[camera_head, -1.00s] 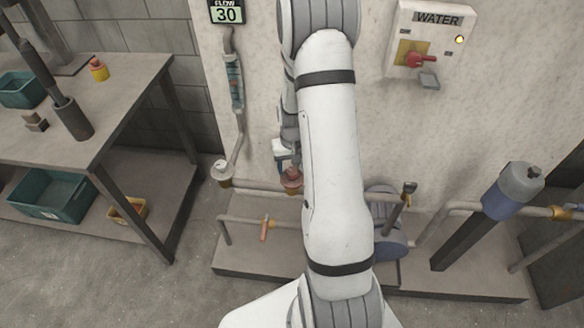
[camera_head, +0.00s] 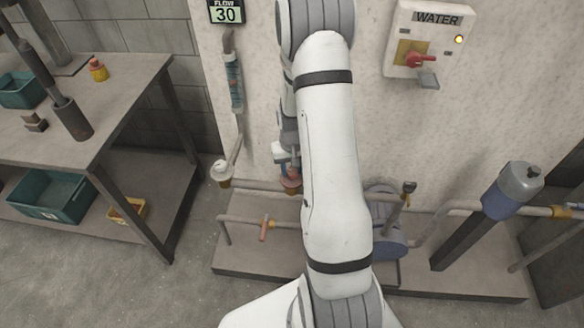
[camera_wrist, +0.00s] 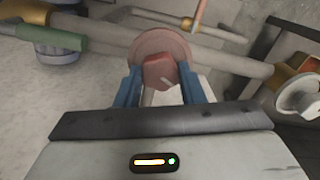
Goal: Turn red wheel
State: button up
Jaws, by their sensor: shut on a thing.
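The red wheel (camera_wrist: 160,48) is a round, dull red handwheel with a raised red hub, on a pipe low against the wall. In the wrist view it lies straight ahead, between the blue fingers of my gripper (camera_wrist: 160,82). The fingers are shut on its red hub, one on each side. In the head view the red wheel (camera_head: 291,184) shows only in part, left of my white arm. My gripper (camera_head: 284,168) is just above it there and mostly hidden behind my arm.
Pipes (camera_head: 260,189) run along a low plinth (camera_head: 245,262), with an orange-handled valve (camera_head: 265,229) in front. A WATER panel (camera_head: 412,75) with a red switch and a FLOW display (camera_head: 229,12) reading 30 are on the wall. A workbench (camera_head: 110,110) with bins stands at left.

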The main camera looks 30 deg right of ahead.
aim_at(292, 171)
jog(key=n+b, duration=0.1)
jog(key=n, duration=0.2)
jog(key=shift+n+b, duration=0.55)
jog(key=shift+n, duration=0.75)
jog(key=o, duration=1)
jog(key=shift+r, duration=3.95)
